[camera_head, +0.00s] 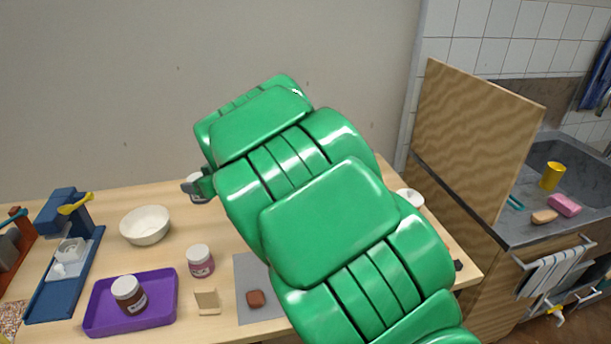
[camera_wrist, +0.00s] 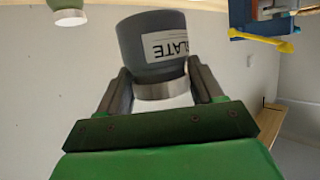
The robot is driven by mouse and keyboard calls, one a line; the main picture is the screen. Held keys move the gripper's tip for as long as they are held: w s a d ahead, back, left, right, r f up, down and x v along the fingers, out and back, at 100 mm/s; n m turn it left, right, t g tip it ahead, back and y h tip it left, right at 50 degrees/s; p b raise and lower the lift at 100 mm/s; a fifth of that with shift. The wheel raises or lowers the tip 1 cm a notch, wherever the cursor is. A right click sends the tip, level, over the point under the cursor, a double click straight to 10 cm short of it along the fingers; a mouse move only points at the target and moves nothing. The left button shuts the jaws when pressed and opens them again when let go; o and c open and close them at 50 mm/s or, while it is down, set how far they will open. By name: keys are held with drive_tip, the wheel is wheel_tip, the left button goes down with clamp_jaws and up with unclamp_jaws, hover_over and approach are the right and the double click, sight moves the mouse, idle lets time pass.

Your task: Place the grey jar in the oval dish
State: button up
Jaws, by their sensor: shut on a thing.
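My gripper (camera_wrist: 160,82) is shut on a grey jar (camera_wrist: 150,38) with a white label reading "SLATE" and a pale metallic lid. The jar appears lid-down in the wrist view. In the head view my gripper (camera_head: 203,185) is at the back of the table, and a small part of the jar (camera_head: 198,198) shows beside it. A white bowl (camera_head: 145,226) stands to the left of my gripper. A small white dish (camera_head: 411,198) is partly hidden by my arm at the right. I cannot tell for sure which one is the oval dish.
A purple tray (camera_head: 160,315) holds a brown jar (camera_head: 128,293). A pink jar (camera_head: 200,261), a small wooden stand (camera_head: 208,302) and a grey mat (camera_head: 246,273) lie in front. A blue machine (camera_head: 65,255) stands left.

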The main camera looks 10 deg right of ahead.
drive_tip(key=w+d+r, duration=0.1)
drive_tip(key=w+d, duration=0.1)
drive_tip(key=d, duration=1.7)
drive_tip(key=w+d+r, duration=0.1)
drive_tip(key=w+d, duration=0.2)
drive_tip(key=d, duration=1.6)
drive_tip(key=shift+m+h, duration=0.3)
drive_tip(key=shift+w+d+f, duration=0.3)
drive_tip(key=shift+w+f, duration=1.45)
drive_tip(key=shift+w, duration=0.45)
drive_tip(key=shift+w+d+f, duration=0.35)
drive_tip(key=shift+w+f, duration=1.45)
drive_tip(key=shift+w, duration=0.45)
drive_tip(key=shift+w+d+f, duration=0.3)
drive_tip(key=shift+w+f, duration=1.45)
drive_tip(key=shift+w, duration=0.45)
drive_tip(key=shift+f, duration=1.4)
drive_tip(key=shift+f, duration=0.3)
